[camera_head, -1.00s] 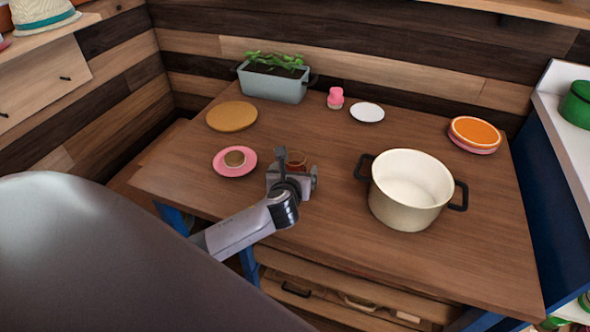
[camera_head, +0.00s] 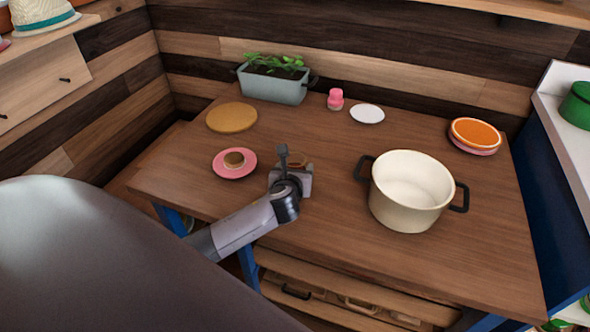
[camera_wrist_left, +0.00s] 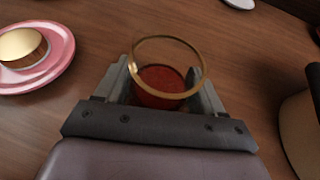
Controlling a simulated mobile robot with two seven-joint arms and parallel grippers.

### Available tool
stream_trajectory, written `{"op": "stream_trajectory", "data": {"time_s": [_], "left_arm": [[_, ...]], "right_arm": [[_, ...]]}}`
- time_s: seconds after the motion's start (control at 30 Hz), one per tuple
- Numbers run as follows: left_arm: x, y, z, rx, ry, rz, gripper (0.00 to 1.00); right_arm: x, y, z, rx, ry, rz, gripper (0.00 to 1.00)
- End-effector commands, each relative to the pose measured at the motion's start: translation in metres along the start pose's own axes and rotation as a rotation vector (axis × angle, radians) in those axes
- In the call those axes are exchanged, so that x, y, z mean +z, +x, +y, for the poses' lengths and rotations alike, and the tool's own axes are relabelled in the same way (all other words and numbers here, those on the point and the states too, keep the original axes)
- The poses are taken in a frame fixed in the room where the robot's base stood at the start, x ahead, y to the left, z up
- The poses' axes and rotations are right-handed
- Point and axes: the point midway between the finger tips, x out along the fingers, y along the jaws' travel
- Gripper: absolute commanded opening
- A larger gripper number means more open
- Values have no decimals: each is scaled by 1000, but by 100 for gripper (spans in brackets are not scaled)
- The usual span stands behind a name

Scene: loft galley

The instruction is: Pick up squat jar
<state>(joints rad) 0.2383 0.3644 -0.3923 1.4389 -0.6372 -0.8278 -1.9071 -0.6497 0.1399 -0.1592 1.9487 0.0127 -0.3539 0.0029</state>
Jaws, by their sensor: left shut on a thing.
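The squat jar (camera_wrist_left: 160,88) is round and glassy with a gold rim and dark red contents. It sits between the two fingers of my left gripper (camera_wrist_left: 160,82), which is shut on it. In the head view the jar (camera_head: 299,161) is mostly hidden behind my left gripper (camera_head: 292,172), over the front left part of the table. I cannot tell whether its base touches the table. My right gripper is in neither view.
A pink plate (camera_head: 221,170) with a small round item (camera_head: 234,159) lies just left of the jar. A cream pot (camera_head: 402,210) with dark handles stands to the right. A planter (camera_head: 272,88), wooden disc (camera_head: 231,117) and white plate (camera_head: 367,113) are farther back.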

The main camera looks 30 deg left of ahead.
Motion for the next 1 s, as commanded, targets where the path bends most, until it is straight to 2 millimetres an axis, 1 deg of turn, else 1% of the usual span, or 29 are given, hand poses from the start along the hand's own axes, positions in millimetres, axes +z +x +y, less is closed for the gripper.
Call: {"op": "stream_trajectory", "data": {"time_s": [0.17, 0.27, 0.37, 0.6, 0.7, 0.8, 0.9, 1.0], "left_arm": [[16, -5, 0, 0, 0, -6, 23], [31, -12, 0, -2, -1, -8, 23], [53, -20, 0, -1, -2, -10, 23], [117, -48, 0, -4, -1, -11, 23], [140, -57, 0, -4, -1, -10, 23], [159, -65, 0, -2, -1, -8, 23], [172, -71, 0, -2, 0, -7, 23], [180, -74, 0, -1, -1, -5, 23]], "right_arm": [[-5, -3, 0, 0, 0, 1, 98], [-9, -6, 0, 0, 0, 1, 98], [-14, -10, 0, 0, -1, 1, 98], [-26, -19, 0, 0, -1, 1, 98], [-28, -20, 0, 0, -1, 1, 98], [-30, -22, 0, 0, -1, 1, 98], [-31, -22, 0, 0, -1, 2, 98], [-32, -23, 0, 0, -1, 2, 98]]}}
